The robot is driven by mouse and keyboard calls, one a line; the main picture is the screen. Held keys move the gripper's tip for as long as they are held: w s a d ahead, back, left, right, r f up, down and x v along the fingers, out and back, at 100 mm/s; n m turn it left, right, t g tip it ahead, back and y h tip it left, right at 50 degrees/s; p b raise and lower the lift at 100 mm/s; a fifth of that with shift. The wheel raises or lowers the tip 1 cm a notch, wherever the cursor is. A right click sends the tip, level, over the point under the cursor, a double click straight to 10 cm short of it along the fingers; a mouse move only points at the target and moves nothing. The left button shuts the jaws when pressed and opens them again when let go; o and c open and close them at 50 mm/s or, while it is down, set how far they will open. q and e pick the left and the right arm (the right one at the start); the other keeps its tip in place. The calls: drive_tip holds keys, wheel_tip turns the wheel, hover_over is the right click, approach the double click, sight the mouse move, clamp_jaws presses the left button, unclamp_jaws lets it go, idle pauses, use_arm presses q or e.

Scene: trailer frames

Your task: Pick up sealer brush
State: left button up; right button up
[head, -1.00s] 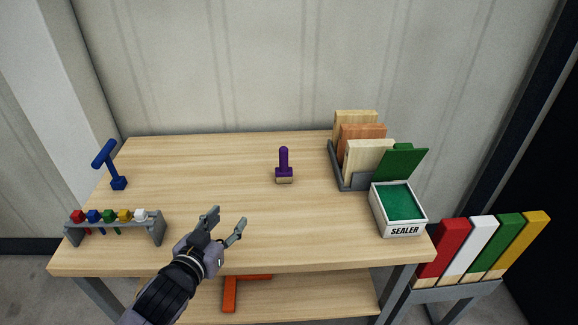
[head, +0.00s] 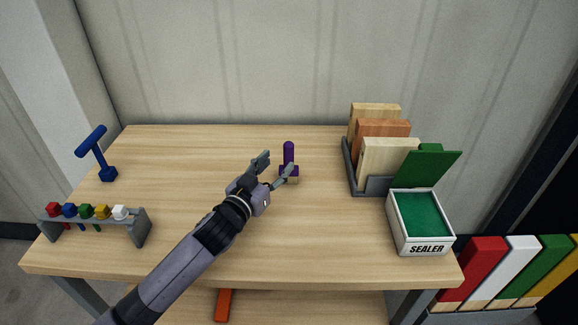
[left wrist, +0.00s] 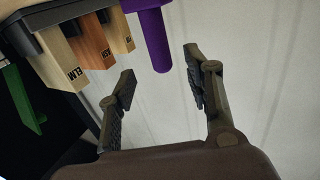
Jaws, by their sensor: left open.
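The sealer brush (head: 289,155) stands upright near the middle of the table, with a purple handle and a pale base. My left gripper (head: 276,171) is open right at the brush, its fingers toward the handle; one finger covers part of the lower brush. In the left wrist view the purple handle (left wrist: 156,42) shows ahead of and between the open fingers (left wrist: 161,70), and the jaws are not closed on it. I cannot tell whether a finger touches it. The open sealer box (head: 421,235) with green inside sits at the table's right front. My right gripper is not in view.
A rack (head: 372,187) of wood samples stands behind the sealer box. A blue tool (head: 107,174) stands at the left, behind a grey holder (head: 139,229) with several coloured pieces. The table (head: 190,165) is clear left of the brush.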

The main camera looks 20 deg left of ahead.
sight(286, 154)
use_arm(q)
drive_tip(key=shift+w+d, duration=0.15)
drive_tip(key=shift+w, duration=0.55)
drive_tip(key=w, duration=0.3)
drive_tip(key=w+d, duration=0.1)
drive_tip(key=w, duration=0.1)
drive_tip(key=shift+w, duration=0.4)
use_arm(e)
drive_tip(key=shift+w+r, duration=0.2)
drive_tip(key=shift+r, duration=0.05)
use_arm(q)
drive_tip(key=c, duration=0.6)
clamp_jaws()
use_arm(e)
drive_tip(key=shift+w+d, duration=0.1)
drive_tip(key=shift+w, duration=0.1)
